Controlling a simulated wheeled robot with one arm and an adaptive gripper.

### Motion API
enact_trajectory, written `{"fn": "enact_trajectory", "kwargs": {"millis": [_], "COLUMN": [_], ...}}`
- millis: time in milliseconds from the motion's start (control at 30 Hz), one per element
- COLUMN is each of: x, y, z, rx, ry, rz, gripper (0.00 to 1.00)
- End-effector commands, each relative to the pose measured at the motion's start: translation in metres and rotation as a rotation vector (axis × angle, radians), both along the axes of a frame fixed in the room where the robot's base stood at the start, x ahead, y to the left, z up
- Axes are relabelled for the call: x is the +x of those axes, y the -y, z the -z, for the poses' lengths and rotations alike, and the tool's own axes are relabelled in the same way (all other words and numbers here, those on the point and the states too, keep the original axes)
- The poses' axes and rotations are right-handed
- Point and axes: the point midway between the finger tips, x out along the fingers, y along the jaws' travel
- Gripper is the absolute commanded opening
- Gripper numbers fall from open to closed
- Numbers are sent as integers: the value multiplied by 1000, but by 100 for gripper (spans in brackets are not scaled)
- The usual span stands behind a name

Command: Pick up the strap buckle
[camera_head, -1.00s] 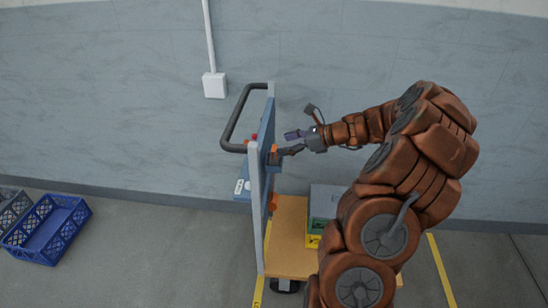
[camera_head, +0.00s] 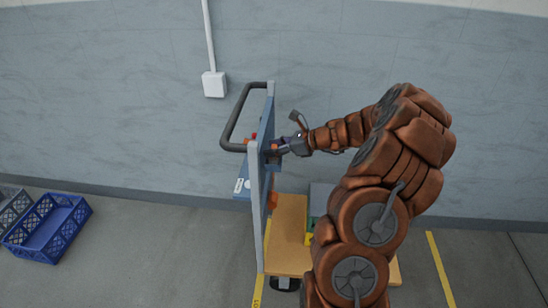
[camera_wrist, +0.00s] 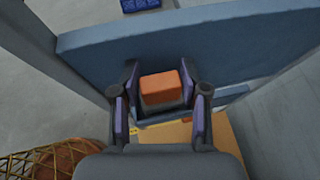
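An orange block, which I take to be the strap buckle (camera_wrist: 162,88), sits in a small dark blue holder (camera_wrist: 165,120) on the blue panel in the wrist view. My gripper (camera_wrist: 160,76) has its fingers on both sides of the block, with a gap visible on each side, so it is open. In the head view my gripper (camera_head: 277,151) is at the right face of the upright panel (camera_head: 256,190). There the block is mostly hidden by the fingers.
The panel stands on a cart with a wooden deck (camera_head: 290,235) and a black handle (camera_head: 230,125). Other orange (camera_head: 272,201) and yellow (camera_head: 309,239) items are lower down. A blue crate (camera_head: 48,228) stands on the floor at the left.

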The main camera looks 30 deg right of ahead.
Motion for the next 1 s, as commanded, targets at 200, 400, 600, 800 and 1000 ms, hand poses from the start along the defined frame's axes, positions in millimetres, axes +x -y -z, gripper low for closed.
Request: {"fn": "enact_trajectory", "kwargs": {"millis": [200, 400, 600, 800, 1000], "x": [0, 0, 0, 0, -2], "y": [0, 0, 0, 0, 1], "z": [0, 0, -1, -14, -39], "rx": [0, 0, -1, -1, -2], "ry": [0, 0, 1, 2, 4], "rz": [0, 0, 0, -1, 1], "gripper": [18, 4, 4, 4, 4]}}
